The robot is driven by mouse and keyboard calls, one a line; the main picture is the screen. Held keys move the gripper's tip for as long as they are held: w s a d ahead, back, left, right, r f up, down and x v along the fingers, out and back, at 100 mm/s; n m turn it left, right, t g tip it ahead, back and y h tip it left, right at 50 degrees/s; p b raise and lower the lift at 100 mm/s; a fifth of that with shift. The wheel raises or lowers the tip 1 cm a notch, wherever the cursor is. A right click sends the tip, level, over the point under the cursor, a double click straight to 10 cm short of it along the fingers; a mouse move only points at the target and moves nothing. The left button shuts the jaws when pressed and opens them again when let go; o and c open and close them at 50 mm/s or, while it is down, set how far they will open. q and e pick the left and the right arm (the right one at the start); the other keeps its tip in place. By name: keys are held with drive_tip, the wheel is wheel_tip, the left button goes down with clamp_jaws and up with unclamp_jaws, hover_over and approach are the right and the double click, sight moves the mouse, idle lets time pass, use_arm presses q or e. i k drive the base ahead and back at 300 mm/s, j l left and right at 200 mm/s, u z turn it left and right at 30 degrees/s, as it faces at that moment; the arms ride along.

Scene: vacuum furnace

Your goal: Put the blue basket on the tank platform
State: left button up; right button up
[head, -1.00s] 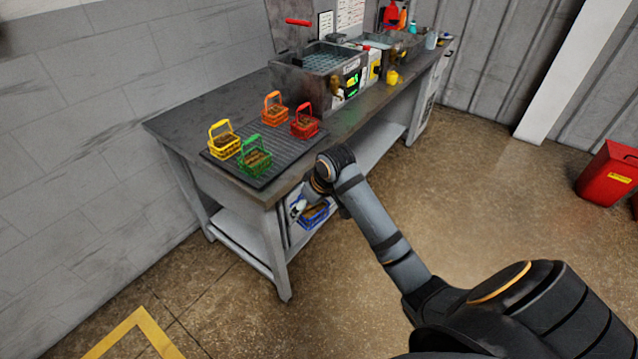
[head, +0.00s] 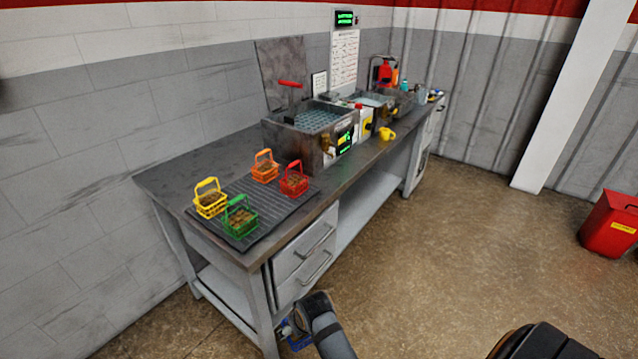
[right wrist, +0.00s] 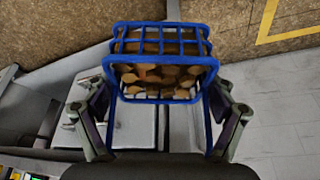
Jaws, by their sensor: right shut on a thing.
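The blue basket (right wrist: 165,62), a wire basket filled with brown pieces, hangs at my right gripper (right wrist: 158,112) in the right wrist view. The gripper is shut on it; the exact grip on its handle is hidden. In the head view only a bit of the blue basket (head: 300,343) shows at the bottom edge, below the bench top and beside the bench leg, partly behind my right arm. The near tank (head: 292,140) stands on the bench, with a grid-like platform (head: 322,118) at its top and a red handle (head: 291,84) behind. My left gripper is not in view.
Yellow (head: 209,203), orange (head: 265,170), red (head: 294,182) and green (head: 240,220) baskets stand on a dark ribbed mat (head: 268,226) at the bench's near end.

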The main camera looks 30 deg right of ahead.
sight(318, 118)
drive_tip(key=i+l, duration=0.1)
drive_tip(key=l, duration=0.35)
drive_tip(key=i+l, duration=0.1)
drive_tip(key=l, duration=0.3)
drive_tip(key=i+l, duration=0.1)
drive_tip(key=l, duration=0.35)
drive_tip(key=i+l, duration=0.15)
drive_tip(key=l, duration=0.25)
drive_tip(key=i+l, duration=0.1)
drive_tip(key=l, duration=0.35)
drive_tip(key=i+l, duration=0.1)
drive_tip(key=l, duration=0.3)
drive_tip(key=i+l, duration=0.1)
drive_tip(key=l, duration=0.35)
drive_tip(key=i+l, duration=0.1)
drive_tip(key=l, duration=0.3)
drive_tip(key=l+u, duration=0.15)
drive_tip(key=u, duration=0.2)
drive_tip(key=l+u, duration=0.2)
drive_tip(key=u, duration=0.2)
drive_tip(key=l+u, duration=0.2)
drive_tip(key=u, duration=0.15)
